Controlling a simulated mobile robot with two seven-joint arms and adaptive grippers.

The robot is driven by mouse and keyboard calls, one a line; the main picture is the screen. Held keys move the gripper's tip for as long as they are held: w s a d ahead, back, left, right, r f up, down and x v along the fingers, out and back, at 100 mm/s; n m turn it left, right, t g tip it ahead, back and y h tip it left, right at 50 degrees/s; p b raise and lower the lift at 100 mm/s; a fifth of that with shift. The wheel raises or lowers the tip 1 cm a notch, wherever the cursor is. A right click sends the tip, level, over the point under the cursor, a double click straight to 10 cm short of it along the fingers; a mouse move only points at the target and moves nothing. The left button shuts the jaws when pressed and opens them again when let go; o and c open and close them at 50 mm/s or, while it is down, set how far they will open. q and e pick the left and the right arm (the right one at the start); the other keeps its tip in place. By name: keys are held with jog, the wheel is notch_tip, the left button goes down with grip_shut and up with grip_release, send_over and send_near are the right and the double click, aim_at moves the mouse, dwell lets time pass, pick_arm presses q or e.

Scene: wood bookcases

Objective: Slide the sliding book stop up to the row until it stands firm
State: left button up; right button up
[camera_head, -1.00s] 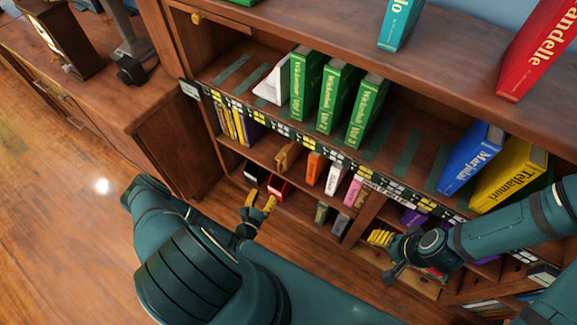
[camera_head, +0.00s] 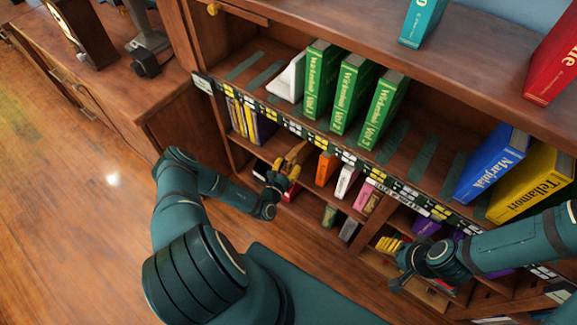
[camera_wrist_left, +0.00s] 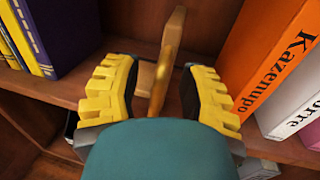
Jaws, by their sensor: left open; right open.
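The sliding book stop, a wooden upright piece (camera_wrist_left: 173,42), stands on the lower shelf between two groups of books. In the head view the stop (camera_head: 301,151) is partly behind my left gripper (camera_head: 284,172). In the left wrist view my left gripper (camera_wrist_left: 158,88) is open, its yellow fingers on either side of the stop, with gaps visible. To its right are an orange book (camera_wrist_left: 268,62) and a white book (camera_wrist_left: 297,105); to its left are purple (camera_wrist_left: 62,32) and yellow books. My right gripper (camera_head: 388,262) is open and empty by the lower right compartments.
Green books (camera_head: 350,92) stand on the shelf above, beside a white wedge-shaped bookend (camera_head: 289,80). A labelled shelf edge (camera_head: 300,127) runs above the stop. Blue (camera_head: 490,165) and yellow (camera_head: 530,185) books lean at right. Shelf space either side of the stop is free.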

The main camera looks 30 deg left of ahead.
pick_arm(q)
grip_shut()
jog(key=shift+d, duration=0.1)
